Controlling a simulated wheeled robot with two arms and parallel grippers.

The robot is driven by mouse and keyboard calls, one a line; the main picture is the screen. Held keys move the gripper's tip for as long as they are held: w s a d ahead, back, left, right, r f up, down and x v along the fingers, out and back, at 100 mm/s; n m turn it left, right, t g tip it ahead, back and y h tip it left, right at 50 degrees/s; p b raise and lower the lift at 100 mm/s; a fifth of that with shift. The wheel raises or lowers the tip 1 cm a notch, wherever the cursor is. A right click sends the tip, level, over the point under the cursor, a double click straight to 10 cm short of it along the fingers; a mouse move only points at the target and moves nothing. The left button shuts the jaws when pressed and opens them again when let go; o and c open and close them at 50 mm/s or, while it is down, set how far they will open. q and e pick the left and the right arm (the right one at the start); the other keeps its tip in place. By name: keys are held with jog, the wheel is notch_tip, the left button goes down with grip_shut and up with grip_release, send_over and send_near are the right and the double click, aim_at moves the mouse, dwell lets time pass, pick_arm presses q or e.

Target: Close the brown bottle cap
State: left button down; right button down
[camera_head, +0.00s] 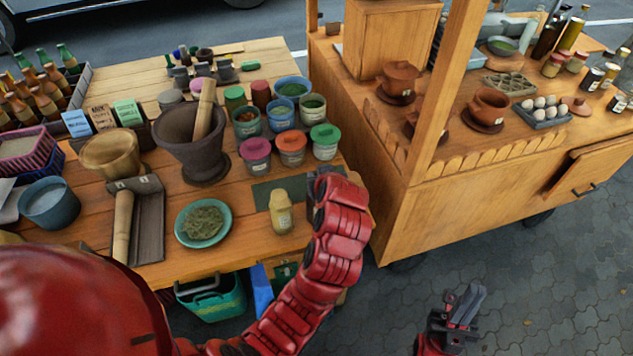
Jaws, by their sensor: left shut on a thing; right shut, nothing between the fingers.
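My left gripper (318,188) is over the right edge of the wooden table, largely hidden behind my red arm. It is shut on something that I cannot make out. A small pale-yellow bottle (281,214) stands upright on the table just left of it, by a dark green mat (266,190). I cannot tell whether they touch. Several brown bottles (45,102) stand in a crate at the far left; their caps are too small to judge. No loose brown bottle cap is clearly visible. My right gripper (468,302) is shut and empty, low over the paving.
A stone mortar with pestle (188,140), spice jars (291,147), a green plate of herbs (203,223) and a wooden bowl (112,155) crowd the table (255,238). A wooden cart (470,180) stands close on the right. Paving (565,270) in front is clear.

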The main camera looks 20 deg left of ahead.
pick_arm(q)
jog(key=s+d+f+t+y+b, duration=0.1)
jog(key=s+f+t+y+b, duration=0.2)
jog(key=b, duration=3.4)
jog(key=shift+d+f+t+y+b, duration=0.4)
jog(key=shift+f+t+y, duration=1.55)
jog(key=shift+t, duration=1.95)
jog(key=shift+s, duration=0.1)
jog(key=c, duration=0.6)
grip_release()
jog(key=shift+c, duration=0.2)
jog(key=v, duration=1.7)
jog(key=shift+s+p, duration=0.3)
jog(key=shift+p, duration=0.1)
